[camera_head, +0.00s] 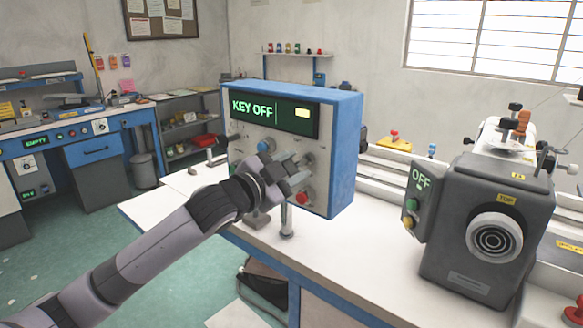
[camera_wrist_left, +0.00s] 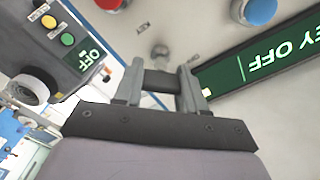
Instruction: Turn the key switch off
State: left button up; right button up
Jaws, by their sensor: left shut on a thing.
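The control box (camera_head: 340,150) has a blue case and a grey front panel, and its green display (camera_head: 252,107) reads KEY OFF. My left gripper (camera_head: 292,168) is at the lower right of this panel, shut on the key switch (camera_head: 308,160), which it partly hides. In the left wrist view, my left gripper (camera_wrist_left: 162,68) has its fingers on either side of the key switch (camera_wrist_left: 160,52), close to the panel. The exact contact is hard to make out. The display (camera_wrist_left: 270,65) shows upside down there. My right gripper is not in view.
A blue button (camera_head: 263,145) and a red button (camera_head: 302,198) are close to my left gripper. A grey machine (camera_head: 490,220) with an OFF display stands to the right. The white table (camera_head: 340,250) is clear in front. A blue workbench (camera_head: 90,150) stands at the far left.

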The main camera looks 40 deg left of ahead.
pick_arm(q)
jog(key=o, duration=1.1)
jog(key=shift+c, duration=0.2)
jog(key=shift+s+f, duration=0.15)
jog(key=shift+s, duration=0.5)
jog(key=shift+s+a+b, duration=0.15)
jog(key=shift+s+b, duration=0.35)
jog(key=shift+s, duration=1)
jog(key=shift+s+a+b, duration=0.1)
jog(key=shift+s+b, duration=0.4)
jog(key=shift+s, duration=0.95)
